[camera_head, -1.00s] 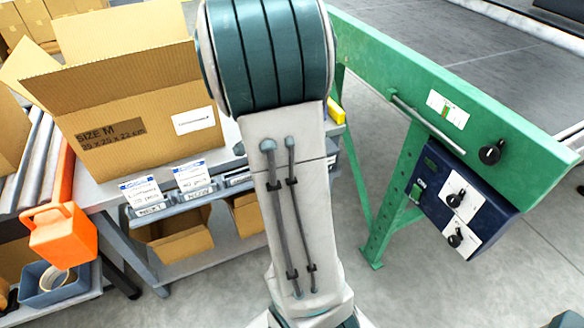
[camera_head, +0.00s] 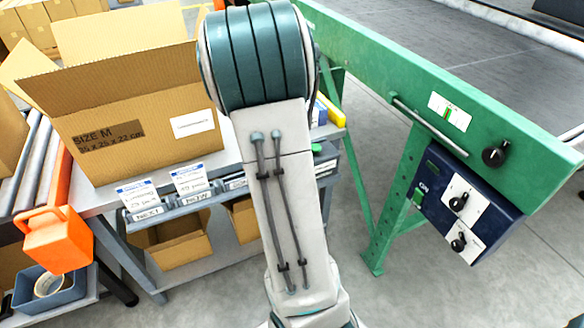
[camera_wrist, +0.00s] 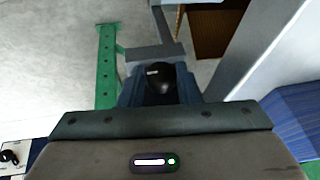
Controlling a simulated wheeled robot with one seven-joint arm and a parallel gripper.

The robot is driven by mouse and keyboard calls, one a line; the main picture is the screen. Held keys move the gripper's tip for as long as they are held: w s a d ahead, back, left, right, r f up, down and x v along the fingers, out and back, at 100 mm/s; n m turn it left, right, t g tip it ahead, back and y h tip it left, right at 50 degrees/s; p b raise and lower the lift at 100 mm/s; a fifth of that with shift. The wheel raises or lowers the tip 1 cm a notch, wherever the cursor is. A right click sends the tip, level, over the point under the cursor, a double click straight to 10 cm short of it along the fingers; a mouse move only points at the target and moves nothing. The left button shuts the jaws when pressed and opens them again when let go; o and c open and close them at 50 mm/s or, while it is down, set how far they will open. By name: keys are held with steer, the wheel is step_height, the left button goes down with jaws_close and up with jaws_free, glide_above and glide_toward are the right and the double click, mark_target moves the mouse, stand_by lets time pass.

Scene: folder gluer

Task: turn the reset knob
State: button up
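A dark blue control box (camera_head: 425,200) hangs under the green machine beam at the right of the head view. It has two black knobs on white plates, an upper one (camera_head: 459,202) and a lower one (camera_head: 459,242). A third black knob (camera_head: 495,155) is on the beam. I cannot read which is the reset knob. In the wrist view a black knob on a white plate (camera_wrist: 10,156) shows at the lower left edge. My gripper (camera_wrist: 160,85) is seen in the wrist view, away from that knob. A dark rounded shape lies between its bluish parts; its finger gap is unclear.
The green beam (camera_head: 400,75) has a rail and a green leg (camera_head: 390,205). A bench at the left carries an open carton (camera_head: 130,120) and label holders. An orange part (camera_head: 57,240) stands by the rollers. Grey floor (camera_head: 430,290) is free below the box.

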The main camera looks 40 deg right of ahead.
steer(key=shift+w+r+g+p, duration=0.1)
steer(key=shift+r+g+p, duration=0.3)
steer(key=shift+p, duration=0.8)
steer(key=shift+w+f+n+g+y+p, duration=0.2)
steer(key=shift+f+n+g+y+p, duration=0.1)
steer(key=shift+g+p, duration=0.75)
steer(key=o, duration=1)
steer(key=shift+f, duration=0.15)
